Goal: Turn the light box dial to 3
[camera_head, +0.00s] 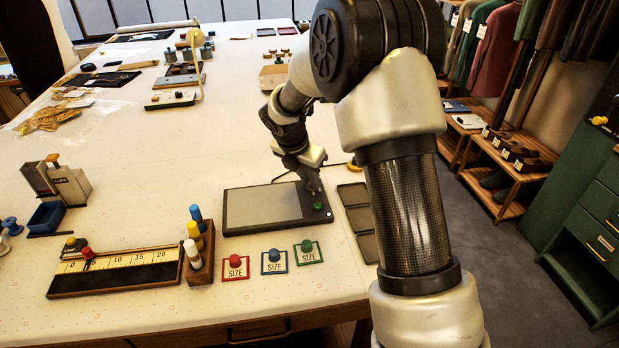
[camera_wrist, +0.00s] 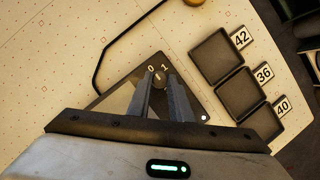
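The light box (camera_head: 262,208) lies flat on the table in the head view, a dark frame around a grey panel. Its dial (camera_wrist: 159,74) shows in the wrist view as a small round knob with the labels 0 and 1 beside it. Any further labels are hidden behind my fingers. My gripper (camera_wrist: 162,82) points down at the dial, fingers apart on either side of it in the picture. I cannot tell whether they touch it. In the head view my gripper (camera_head: 314,190) is over the box's right end and hides the dial. A green knob (camera_head: 318,205) shows just below it.
Trays (camera_wrist: 216,60) marked 42, 36 and 40 lie close beside the box. A black cable (camera_wrist: 98,66) runs from its far side. Red, blue and green buttons (camera_head: 235,261) on SIZE cards lie in front. A wooden holder with coloured pegs (camera_head: 197,262) stands at front left.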

